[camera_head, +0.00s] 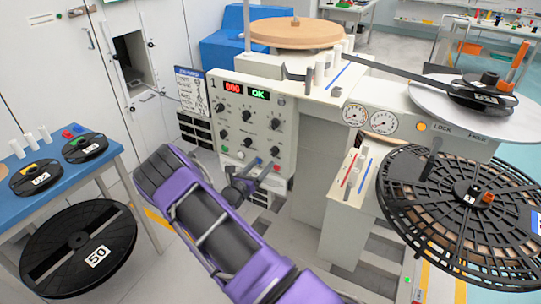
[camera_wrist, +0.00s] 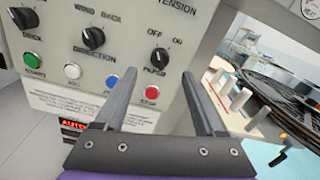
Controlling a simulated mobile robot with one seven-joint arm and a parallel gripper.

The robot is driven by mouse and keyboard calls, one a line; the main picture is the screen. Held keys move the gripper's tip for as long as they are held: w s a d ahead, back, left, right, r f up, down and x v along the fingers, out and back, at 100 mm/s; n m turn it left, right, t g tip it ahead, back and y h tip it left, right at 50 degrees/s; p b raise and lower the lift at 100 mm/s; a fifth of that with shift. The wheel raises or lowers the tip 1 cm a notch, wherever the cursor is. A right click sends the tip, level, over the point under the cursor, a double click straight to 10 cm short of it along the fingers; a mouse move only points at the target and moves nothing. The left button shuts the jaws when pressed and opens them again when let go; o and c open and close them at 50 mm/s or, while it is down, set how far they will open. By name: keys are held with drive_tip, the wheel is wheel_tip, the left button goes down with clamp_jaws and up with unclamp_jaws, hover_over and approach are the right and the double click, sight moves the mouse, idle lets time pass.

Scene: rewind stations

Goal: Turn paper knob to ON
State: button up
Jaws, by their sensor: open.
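The paper knob (camera_wrist: 159,58) is a black rotary knob on the beige control panel, with OFF and ON printed above it and PAPER below. Its pointer is too small to read surely, so I cannot tell its setting. My gripper (camera_wrist: 159,74) is open and empty; its grey fingers reach toward the panel, with the knob between the fingertips in the wrist view. I cannot tell whether they touch it. In the head view my gripper (camera_head: 268,164) is at the lower right of the control panel (camera_head: 240,105).
Below the knob are a red button (camera_wrist: 152,92) and a blue button (camera_wrist: 112,81). The direction knob (camera_wrist: 93,37) is to the left. A large black reel (camera_head: 410,205) stands at the right, and a blue table (camera_head: 75,172) with small reels at the left.

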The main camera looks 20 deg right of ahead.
sight(272, 153)
drive_tip(key=x, duration=0.7)
drive_tip(key=shift+d, duration=0.1)
clamp_jaws()
